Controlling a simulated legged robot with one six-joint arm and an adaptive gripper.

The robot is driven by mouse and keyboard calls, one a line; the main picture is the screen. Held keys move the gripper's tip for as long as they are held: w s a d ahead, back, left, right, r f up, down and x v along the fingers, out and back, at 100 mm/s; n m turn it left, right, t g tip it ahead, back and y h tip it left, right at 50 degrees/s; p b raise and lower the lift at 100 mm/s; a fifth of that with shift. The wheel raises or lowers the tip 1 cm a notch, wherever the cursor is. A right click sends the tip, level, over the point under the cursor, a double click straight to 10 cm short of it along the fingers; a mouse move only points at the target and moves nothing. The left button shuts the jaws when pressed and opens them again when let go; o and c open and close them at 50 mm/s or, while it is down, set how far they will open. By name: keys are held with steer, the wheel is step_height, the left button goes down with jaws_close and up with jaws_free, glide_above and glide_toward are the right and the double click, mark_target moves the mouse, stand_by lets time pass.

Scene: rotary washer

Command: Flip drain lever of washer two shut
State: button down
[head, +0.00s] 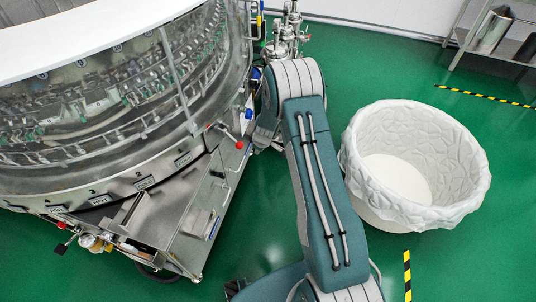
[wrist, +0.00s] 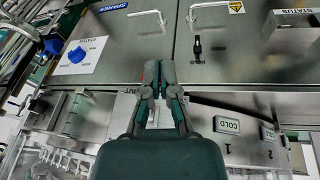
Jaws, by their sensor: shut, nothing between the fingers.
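I cannot tell which lever is the drain of washer two. My gripper (wrist: 160,72) is shut and empty in the wrist view, in front of steel cabinet doors. COLD labels (wrist: 227,125) and the numbers 1 and 2 are to its right. In the head view my arm hides the gripper.
A white lined bin (head: 415,165) stands right of my arm. Green floor is open around it.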

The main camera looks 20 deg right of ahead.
steer(key=shift+s+d+r, duration=0.25)
steer(key=shift+s+d, duration=0.45)
steer(key=shift+s, duration=0.25)
steer(key=shift+s+d+r, duration=0.2)
steer(key=shift+s+d, duration=0.5)
steer(key=shift+s, duration=0.2)
steer(key=shift+a, duration=0.25)
steer(key=s+a+r+m+t+y, duration=0.1)
steer(key=s+a+r+m, duration=0.2)
steer(key=r, duration=1.1)
steer(key=s+a+r, duration=0.3)
steer(key=s+r, duration=0.2)
steer(key=r, duration=0.9)
steer(key=s+r+m, duration=0.2)
steer(key=s+r, duration=0.2)
steer(key=s, duration=0.3)
steer(key=s+r+m+h, duration=0.1)
steer(key=s+r, duration=0.3)
steer(key=s, duration=0.4)
steer(key=s+r+m+t+h, duration=0.1)
steer(key=s+r+m, duration=0.2)
steer(key=s, duration=0.5)
steer(key=shift+a+r, duration=0.15)
steer(key=shift+r, duration=0.45)
